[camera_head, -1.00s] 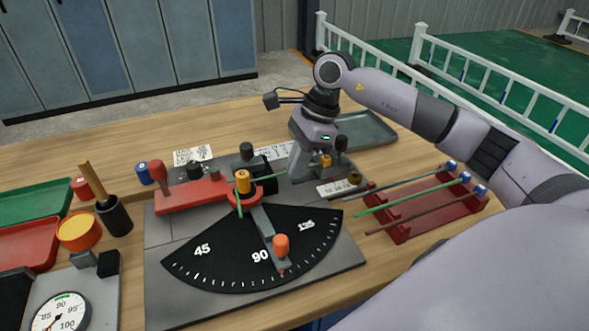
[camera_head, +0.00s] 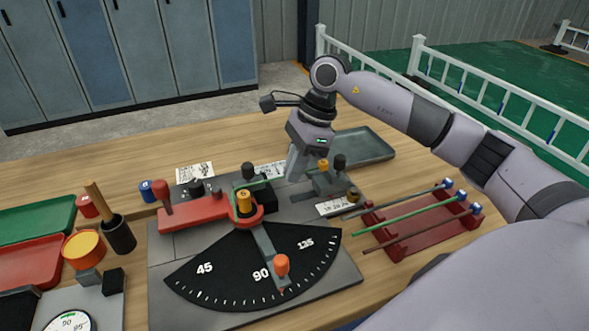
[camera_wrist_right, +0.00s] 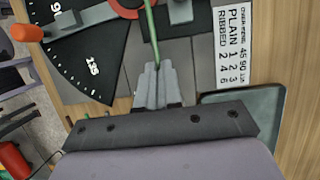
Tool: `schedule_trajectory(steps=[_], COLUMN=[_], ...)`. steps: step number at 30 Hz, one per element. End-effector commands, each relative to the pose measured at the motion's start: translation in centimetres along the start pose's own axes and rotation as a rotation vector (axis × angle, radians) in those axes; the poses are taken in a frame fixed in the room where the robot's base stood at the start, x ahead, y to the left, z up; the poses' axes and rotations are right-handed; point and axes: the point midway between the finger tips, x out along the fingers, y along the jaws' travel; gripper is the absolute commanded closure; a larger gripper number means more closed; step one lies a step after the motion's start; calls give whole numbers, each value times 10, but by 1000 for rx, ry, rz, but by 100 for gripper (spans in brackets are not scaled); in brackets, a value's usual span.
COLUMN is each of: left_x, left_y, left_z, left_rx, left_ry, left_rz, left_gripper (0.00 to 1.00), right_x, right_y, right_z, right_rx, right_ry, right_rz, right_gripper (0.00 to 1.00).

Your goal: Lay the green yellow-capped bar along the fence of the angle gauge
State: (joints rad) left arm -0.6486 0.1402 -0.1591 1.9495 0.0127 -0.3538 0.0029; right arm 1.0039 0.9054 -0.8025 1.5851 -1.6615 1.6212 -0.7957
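My right gripper (camera_head: 297,165) is over the back right of the bending plate, its fingers closed on a thin green bar (camera_wrist_right: 151,30). In the wrist view the bar runs away from the fingertips (camera_wrist_right: 158,75) toward the red part of the bender. In the head view a short green stretch shows beside the yellow pin (camera_head: 244,202); the bar's far end is unclear. A yellow cap (camera_head: 323,165) shows just right of the fingers, apparently the bar's. The dial gauge (camera_head: 70,322), probably the angle gauge, is at lower left, with blocks (camera_head: 88,277) behind it. My left gripper is out of view.
The black bending scale (camera_head: 225,270) has an orange-knobbed lever (camera_head: 281,264). A red rack (camera_head: 400,240) at right holds several blue-capped bars. A grey tray (camera_head: 365,146) lies behind. A tool holder (camera_head: 119,237) and orange-yellow pot (camera_head: 82,249) stand near the gauge.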

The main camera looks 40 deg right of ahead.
Motion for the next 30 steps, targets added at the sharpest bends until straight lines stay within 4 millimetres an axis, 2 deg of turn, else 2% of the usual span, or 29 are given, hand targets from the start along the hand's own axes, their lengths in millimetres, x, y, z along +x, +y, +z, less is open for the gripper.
schedule_trajectory(steps=[1,14,30], left_x=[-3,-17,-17], left_y=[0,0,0], left_z=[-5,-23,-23], left_rx=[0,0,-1], left_ry=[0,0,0], left_rz=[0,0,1], left_gripper=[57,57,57], right_x=[-7,-38,-39], right_y=[0,0,2], right_z=[3,14,15], right_rx=[0,1,6], right_ry=[-1,0,0], right_rz=[-1,0,-1], right_gripper=[100,100,100])
